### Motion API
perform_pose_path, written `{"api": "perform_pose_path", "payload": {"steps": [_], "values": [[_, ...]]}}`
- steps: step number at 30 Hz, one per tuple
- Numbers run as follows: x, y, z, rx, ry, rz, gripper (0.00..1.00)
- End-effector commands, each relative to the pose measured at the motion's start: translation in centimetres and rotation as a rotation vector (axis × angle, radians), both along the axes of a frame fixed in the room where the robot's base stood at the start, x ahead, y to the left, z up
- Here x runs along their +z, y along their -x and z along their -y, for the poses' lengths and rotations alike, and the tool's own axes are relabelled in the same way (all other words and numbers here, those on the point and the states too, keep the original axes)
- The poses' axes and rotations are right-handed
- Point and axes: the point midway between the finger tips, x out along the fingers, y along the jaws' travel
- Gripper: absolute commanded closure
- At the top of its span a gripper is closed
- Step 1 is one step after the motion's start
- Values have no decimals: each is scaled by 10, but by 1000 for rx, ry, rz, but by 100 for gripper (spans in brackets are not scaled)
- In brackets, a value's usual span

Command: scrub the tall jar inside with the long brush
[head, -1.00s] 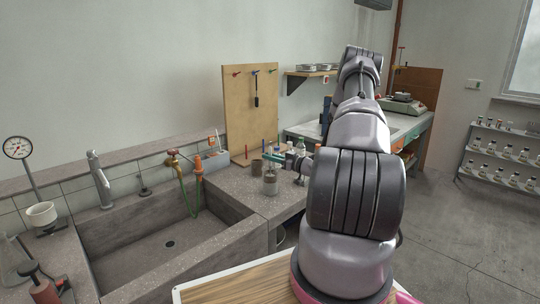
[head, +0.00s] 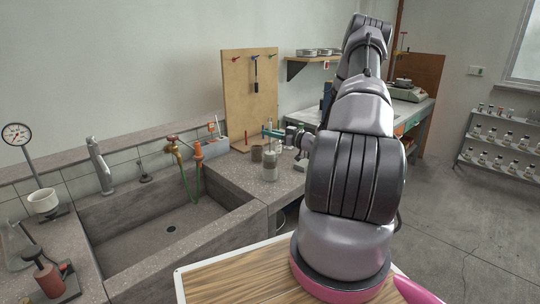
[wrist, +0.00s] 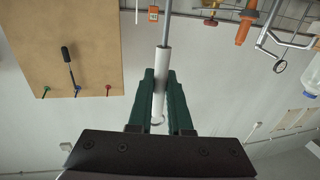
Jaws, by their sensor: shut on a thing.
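My gripper (head: 272,133) is above the front right corner of the bench. Its green fingers (wrist: 161,78) are shut on a white handle of the long brush (wrist: 162,62) in the wrist view. A thin metal rod runs from the handle out of the frame's top edge, so the brush's far end is out of the wrist view. I cannot tell whether the brush end is inside the jar.
The stone sink (head: 165,232) lies to the left, with an orange-topped tap and green hose (head: 192,180). A pegboard (head: 238,100) stands behind. My arm hides part of the bench on the right.

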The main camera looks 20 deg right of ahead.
Motion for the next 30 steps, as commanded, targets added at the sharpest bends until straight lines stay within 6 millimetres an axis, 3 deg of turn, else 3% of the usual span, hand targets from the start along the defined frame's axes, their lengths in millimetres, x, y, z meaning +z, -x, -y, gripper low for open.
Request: {"api": "perform_pose_path", "payload": {"steps": [17,23,30], "values": [[-44,0,0,1,-1,-1,100],[-35,0,0,1,0,1,100],[-7,0,1,-1,0,1,100]]}}
